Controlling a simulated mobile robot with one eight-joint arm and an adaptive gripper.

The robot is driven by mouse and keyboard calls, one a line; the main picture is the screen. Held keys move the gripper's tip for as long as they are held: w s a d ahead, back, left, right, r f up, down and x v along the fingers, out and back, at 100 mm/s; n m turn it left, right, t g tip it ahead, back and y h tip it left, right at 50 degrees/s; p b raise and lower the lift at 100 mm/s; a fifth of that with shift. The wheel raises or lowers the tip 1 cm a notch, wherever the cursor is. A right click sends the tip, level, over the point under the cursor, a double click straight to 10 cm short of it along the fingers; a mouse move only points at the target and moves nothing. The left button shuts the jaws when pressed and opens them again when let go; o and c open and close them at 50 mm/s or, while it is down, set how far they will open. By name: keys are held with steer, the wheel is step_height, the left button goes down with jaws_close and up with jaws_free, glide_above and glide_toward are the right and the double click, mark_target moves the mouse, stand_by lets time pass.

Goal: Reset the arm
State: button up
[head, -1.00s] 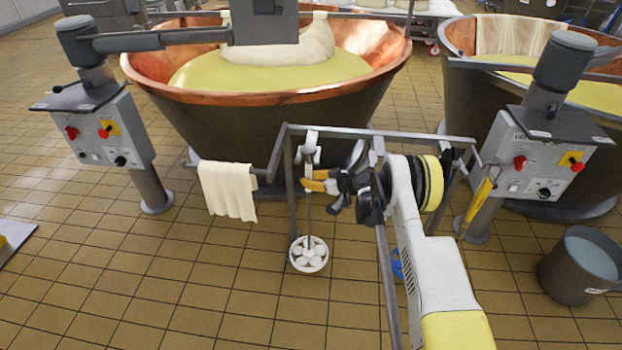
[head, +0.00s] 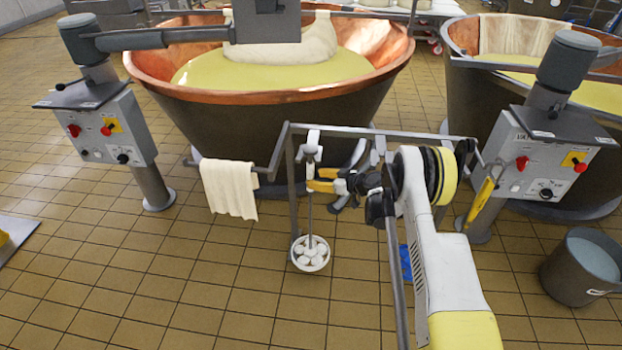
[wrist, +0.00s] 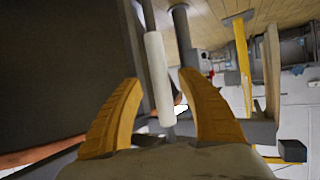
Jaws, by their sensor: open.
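My gripper (head: 318,180) is at the metal rail in front of the large copper vat (head: 390,62) in the head view. In the wrist view its two yellow fingers (wrist: 160,112) stand apart. A hanging tool (head: 309,210) with a thin rod and a round white perforated end (head: 310,254) hangs from the rail. Its white handle (wrist: 157,75) and rod show between the fingers in the wrist view, with gaps to both sides. I cannot tell whether the fingers touch it. My arm reaches in from the lower right.
A metal rail frame (head: 430,134) stands around my arm. A cream cloth (head: 229,188) hangs at its left. Control posts (head: 105,130) and (head: 540,160) flank the vat. A grey bucket (head: 580,268) stands at the right. Tiled floor at the lower left is mostly clear.

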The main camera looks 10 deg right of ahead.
steer(key=v, duration=0.9)
steer(key=s+a+r+m+g+h, duration=0.1)
steer(key=s+a+r+m+h, duration=0.15)
steer(key=s+r, duration=0.65)
steer(key=s+a+r+m+g+h, duration=0.2)
steer(key=s+a+r, duration=0.15)
steer(key=r, duration=1.25)
steer(key=s+r+m+h, duration=0.3)
steer(key=s+m+h, duration=0.1)
steer(key=s, duration=2.3)
steer(key=shift+s+d+r, duration=0.2)
steer(key=shift+s+d, duration=0.2)
steer(key=shift+h, duration=0.25)
